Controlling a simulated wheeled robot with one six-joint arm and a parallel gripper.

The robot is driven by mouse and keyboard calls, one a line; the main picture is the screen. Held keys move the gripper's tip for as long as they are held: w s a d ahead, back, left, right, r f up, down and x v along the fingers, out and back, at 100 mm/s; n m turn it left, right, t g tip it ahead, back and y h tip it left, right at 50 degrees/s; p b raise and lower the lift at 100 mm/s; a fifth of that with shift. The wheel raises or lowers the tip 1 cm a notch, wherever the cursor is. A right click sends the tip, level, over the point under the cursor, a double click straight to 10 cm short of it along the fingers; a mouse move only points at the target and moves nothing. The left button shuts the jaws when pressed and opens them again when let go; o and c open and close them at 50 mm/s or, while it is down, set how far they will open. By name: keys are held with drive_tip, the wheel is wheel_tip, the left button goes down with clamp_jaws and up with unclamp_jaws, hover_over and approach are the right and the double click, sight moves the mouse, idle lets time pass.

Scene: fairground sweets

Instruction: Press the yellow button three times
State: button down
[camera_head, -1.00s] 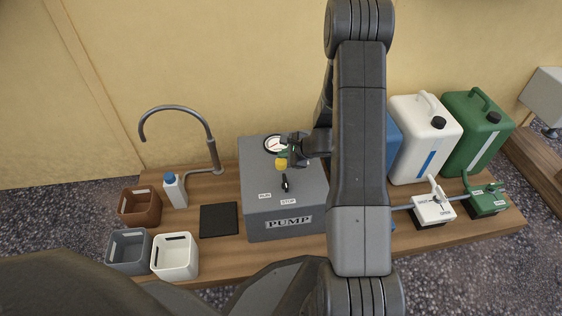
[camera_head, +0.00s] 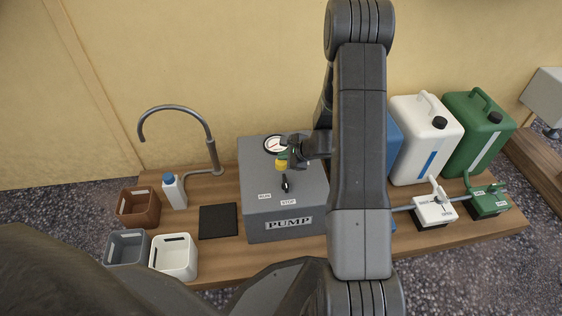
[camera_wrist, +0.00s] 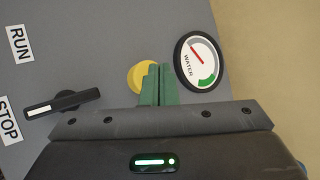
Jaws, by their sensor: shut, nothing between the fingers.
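The yellow button (camera_wrist: 141,77) is round and sits on the top of the grey pump box (camera_head: 262,208), between a black switch and a dial. It also shows in the head view (camera_head: 281,166), partly covered by my gripper. My gripper (camera_wrist: 159,72) is shut and empty. In the wrist view its green fingertips overlap the right part of the button. Whether they touch it I cannot tell.
A black switch (camera_wrist: 63,103) with RUN and STOP labels is left of the button. A WATER dial (camera_wrist: 201,61) is on its right. A tap (camera_head: 207,150), a small bottle (camera_head: 176,192) and bins stand left of the pump; canisters (camera_head: 423,140) and valves stand right.

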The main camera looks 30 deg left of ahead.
sight(284, 163)
drive_tip(key=shift+f, duration=0.85)
idle(0.6)
drive_tip(key=shift+r, duration=0.1)
drive_tip(key=shift+r+p, duration=0.75)
drive_tip(key=shift+r, duration=0.4)
drive_tip(key=shift+r, duration=0.1)
drive_tip(key=shift+r+p, duration=1.65)
drive_tip(key=shift+r, duration=0.8)
drive_tip(key=shift+s+d, duration=0.1)
drive_tip(key=shift+s, duration=0.05)
